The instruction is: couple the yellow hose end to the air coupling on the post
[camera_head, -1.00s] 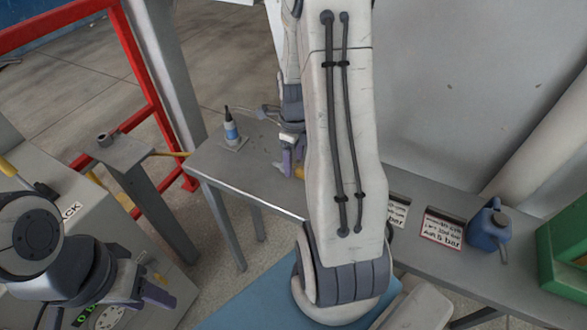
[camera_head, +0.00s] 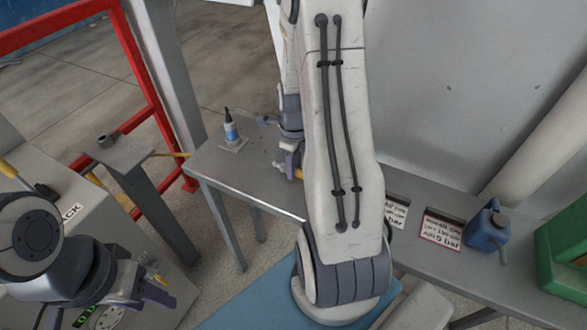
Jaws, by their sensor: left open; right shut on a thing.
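My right gripper (camera_head: 288,168) is over the grey table, left of my own arm, which hides part of it. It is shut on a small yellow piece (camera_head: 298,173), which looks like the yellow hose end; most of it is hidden. My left gripper (camera_head: 158,288) is open at the lower left, in front of the grey panel, and looks empty.
A blue can (camera_head: 487,229), label cards (camera_head: 441,230) and a green crate (camera_head: 562,250) are on the right. A red frame (camera_head: 137,65) stands behind the post.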

